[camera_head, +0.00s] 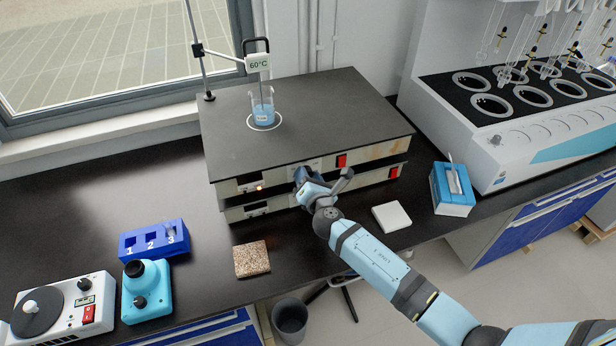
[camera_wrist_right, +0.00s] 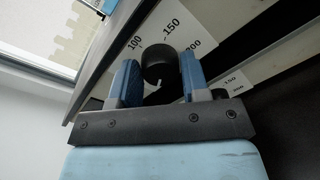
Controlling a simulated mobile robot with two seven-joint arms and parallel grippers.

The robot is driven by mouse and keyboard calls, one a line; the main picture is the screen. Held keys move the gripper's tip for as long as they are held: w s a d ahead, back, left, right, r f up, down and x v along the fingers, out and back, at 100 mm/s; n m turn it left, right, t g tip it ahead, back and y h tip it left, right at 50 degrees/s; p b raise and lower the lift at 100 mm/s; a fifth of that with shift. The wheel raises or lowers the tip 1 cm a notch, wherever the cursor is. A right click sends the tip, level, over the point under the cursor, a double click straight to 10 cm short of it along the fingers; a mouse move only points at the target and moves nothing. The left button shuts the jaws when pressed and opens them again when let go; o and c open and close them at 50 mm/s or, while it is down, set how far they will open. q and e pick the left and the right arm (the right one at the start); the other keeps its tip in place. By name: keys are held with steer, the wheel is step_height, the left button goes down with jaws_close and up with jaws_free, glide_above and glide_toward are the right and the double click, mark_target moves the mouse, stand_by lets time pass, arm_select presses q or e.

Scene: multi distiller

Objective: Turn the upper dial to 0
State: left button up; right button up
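Two flat heating units are stacked on the dark bench: the upper one (camera_head: 300,118) and the lower one (camera_head: 355,182). Both have front panels with red switches. My right gripper (camera_head: 303,177) is at the middle of the upper unit's front and hides its dial in the head view. My left gripper is out of view.
A beaker (camera_head: 262,115) of blue liquid stands on the upper unit, with a 60°C thermometer (camera_head: 258,64) above it. A blue box (camera_head: 452,190) and white tile (camera_head: 391,216) lie right of my arm. A speckled tile (camera_head: 252,259) lies left.

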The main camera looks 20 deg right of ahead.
steer(key=o, duration=0.3)
steer(key=s+f+m+g+y, duration=0.1)
steer(key=s+f+m+g, duration=0.1)
steer(key=s+m, duration=1)
steer(key=s+d+f+m+g+y+p, duration=0.1)
steer(key=s+f+m+g, duration=0.2)
steer(key=s+m, duration=1)
steer(key=shift+s+f+y, duration=0.3)
steer(key=shift+s+f, duration=0.95)
steer(key=shift+s, duration=1.7)
